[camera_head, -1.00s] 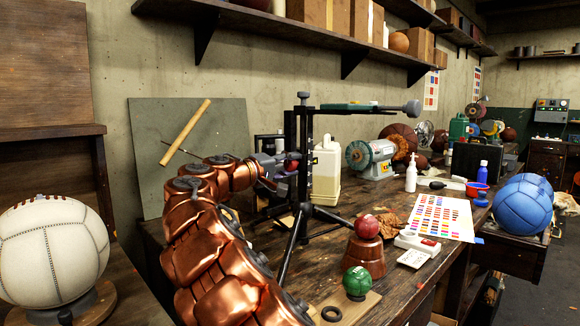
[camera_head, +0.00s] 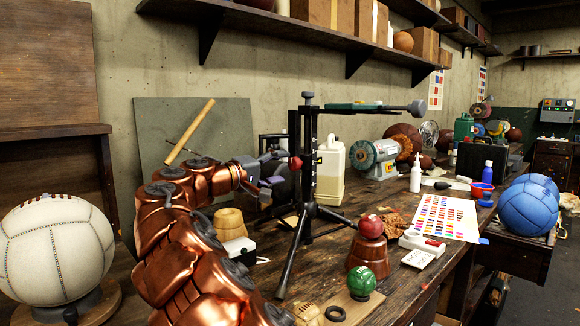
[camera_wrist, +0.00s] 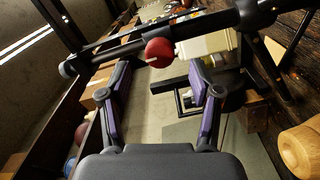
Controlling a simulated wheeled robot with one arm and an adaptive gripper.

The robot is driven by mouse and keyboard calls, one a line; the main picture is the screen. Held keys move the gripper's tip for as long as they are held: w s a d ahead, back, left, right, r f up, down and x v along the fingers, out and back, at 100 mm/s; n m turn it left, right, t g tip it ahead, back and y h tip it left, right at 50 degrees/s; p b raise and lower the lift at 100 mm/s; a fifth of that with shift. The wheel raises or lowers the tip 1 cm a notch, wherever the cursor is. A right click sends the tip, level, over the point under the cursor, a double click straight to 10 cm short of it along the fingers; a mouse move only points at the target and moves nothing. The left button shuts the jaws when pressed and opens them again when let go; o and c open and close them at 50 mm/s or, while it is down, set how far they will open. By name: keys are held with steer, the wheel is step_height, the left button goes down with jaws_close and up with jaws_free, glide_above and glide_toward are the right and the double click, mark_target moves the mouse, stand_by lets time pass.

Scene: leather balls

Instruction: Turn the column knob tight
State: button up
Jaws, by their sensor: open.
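The column knob (camera_head: 295,163) is a small red knob on the left side of the black stand's column (camera_head: 308,150). In the wrist view the knob (camera_wrist: 159,52) looks like a red ball with a pale pin, just beyond and between my fingertips. My gripper (camera_head: 278,168) is open and points at the knob from the left. In the wrist view my gripper (camera_wrist: 158,72) shows its two purple-padded fingers spread apart, with nothing held between them. I cannot tell whether a fingertip touches the knob.
The stand has splayed tripod legs (camera_head: 291,262) and a top arm with a green part (camera_head: 352,106). A cream canister (camera_head: 330,172) stands behind it. A wooden form (camera_head: 229,224) stands near my arm.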

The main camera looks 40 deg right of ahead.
steer(key=s+a, duration=0.1)
steer(key=a, duration=0.5)
steer(key=shift+a, duration=0.1)
stand_by(0.4)
